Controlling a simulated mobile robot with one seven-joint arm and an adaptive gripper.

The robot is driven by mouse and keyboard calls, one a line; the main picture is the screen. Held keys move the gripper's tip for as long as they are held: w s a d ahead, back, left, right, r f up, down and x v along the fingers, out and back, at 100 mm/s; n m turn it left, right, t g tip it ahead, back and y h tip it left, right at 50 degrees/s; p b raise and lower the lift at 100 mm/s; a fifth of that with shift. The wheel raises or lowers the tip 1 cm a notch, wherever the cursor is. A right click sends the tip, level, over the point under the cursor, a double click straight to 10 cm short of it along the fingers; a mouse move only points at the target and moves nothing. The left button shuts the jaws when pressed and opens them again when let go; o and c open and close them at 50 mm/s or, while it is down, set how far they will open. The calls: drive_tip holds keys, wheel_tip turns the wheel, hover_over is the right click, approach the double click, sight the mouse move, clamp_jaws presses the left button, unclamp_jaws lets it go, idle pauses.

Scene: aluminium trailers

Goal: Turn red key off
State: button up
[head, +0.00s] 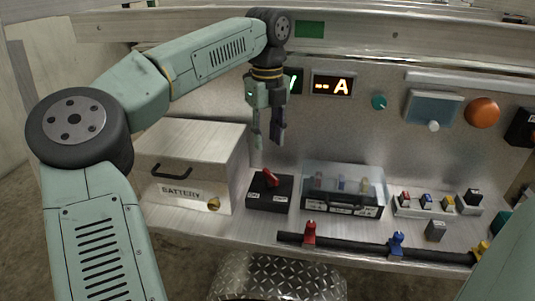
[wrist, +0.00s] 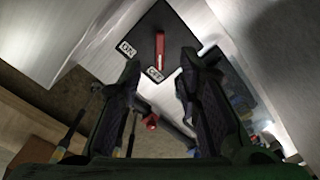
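The red key (head: 271,177) is a switch handle on top of a black box (head: 261,202) with two white labels on its front. In the wrist view the red key (wrist: 160,46) lies nearly vertical, its lower end close to the OFF label (wrist: 154,75). The ON label (wrist: 126,48) is to its left. My gripper (head: 267,140) points down above the red key, apart from it. In the wrist view my gripper (wrist: 160,65) has its two dark fingers spread with nothing between them, the key showing beyond the gap.
A battery box (head: 188,190) stands left of the switch, and a clear-lidded fuse box (head: 342,207) stands close on its right. A black bar with red (head: 309,234) and blue (head: 396,243) clamps runs along the front. The panel with the lit display (head: 332,87) rises behind.

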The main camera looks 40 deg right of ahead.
wheel_tip(320, 180, up, 2)
drive_tip(key=shift+r, duration=0.25)
drive_tip(key=shift+s, duration=0.1)
idle(0.4)
